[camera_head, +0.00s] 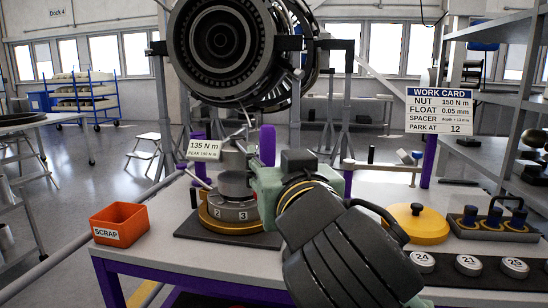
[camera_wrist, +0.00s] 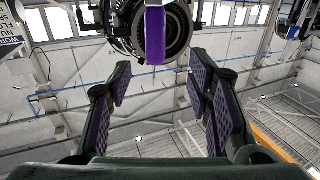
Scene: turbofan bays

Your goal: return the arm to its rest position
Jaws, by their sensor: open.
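My gripper shows in the wrist view (camera_wrist: 160,84) with its two purple-padded fingers spread apart and nothing between the pads. The wrist picture looks upside down, with the ceiling low in it. In the head view my dark grey arm reaches up from the bottom, and the green gripper body (camera_head: 268,190) is over the bench, in front of the round numbered fixture. The fingertips cannot be made out clearly there. A purple upright (camera_wrist: 155,38) stands beyond the fingers in the wrist view.
The bench holds an orange scrap bin (camera_head: 119,223), the numbered fixture (camera_head: 232,209), a yellow disc (camera_head: 416,225), a tray of dark-blue pieces (camera_head: 493,226) and numbered round pieces (camera_head: 468,265). A turbofan (camera_head: 222,45) hangs above. A work card (camera_head: 439,112) stands right.

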